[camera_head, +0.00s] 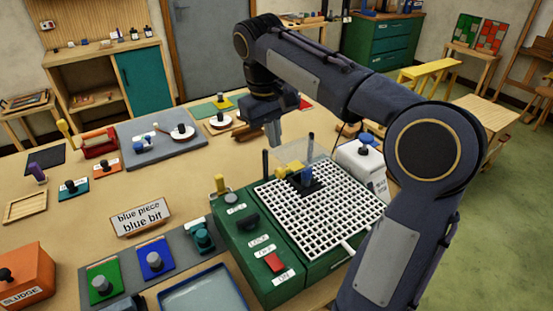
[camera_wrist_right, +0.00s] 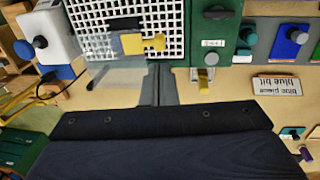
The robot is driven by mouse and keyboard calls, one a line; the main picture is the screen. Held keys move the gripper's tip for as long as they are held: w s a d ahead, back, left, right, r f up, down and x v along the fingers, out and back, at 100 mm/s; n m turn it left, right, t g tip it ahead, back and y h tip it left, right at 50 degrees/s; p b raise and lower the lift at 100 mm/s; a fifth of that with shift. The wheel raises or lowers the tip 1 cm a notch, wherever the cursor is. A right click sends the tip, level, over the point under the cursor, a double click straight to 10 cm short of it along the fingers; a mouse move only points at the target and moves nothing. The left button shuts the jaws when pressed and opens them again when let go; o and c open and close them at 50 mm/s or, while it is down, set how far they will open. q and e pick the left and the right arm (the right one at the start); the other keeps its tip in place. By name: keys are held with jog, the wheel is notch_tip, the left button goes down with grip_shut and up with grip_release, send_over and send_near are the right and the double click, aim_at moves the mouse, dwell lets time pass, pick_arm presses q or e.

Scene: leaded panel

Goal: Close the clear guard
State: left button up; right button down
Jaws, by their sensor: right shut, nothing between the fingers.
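The clear guard (camera_head: 293,153) is a see-through panel at the far edge of the white grid of the green machine (camera_head: 234,240). It looks raised, beside a yellow and blue part (camera_head: 301,174) on the grid. In the right wrist view the guard (camera_wrist_right: 118,77) shows as a faint pane next to the yellow part (camera_wrist_right: 142,43). My right gripper (camera_head: 273,134) points down just beyond the guard. Its grey fingers (camera_wrist_right: 159,85) are shut and empty, close to the pane's edge; I cannot tell whether they touch. My left gripper is not in view.
A white box with a blue knob (camera_head: 361,160) stands right of the grid. A yellow-topped knob (camera_head: 220,184) is at the machine's far left corner. A sign (camera_head: 141,216), coloured blocks and a blue tray (camera_head: 203,292) lie left. A grey mat (camera_head: 160,137) lies behind.

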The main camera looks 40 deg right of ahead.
aim_at(280, 171)
jog(key=f, duration=0.4)
jog(key=d+f, duration=0.1)
jog(key=f, duration=0.1)
jog(key=shift+f, duration=0.3)
jog(key=f+b, duration=0.1)
jog(key=t+b, duration=0.1)
jog(key=b, duration=0.1)
jog(key=shift+s+a+f, duration=0.1)
jog(key=shift+s+f, duration=0.25)
jog(key=shift+s+t+b, duration=0.15)
jog(key=shift+t+b, duration=0.25)
jog(key=shift+b, duration=0.3)
jog(key=shift+r, duration=0.1)
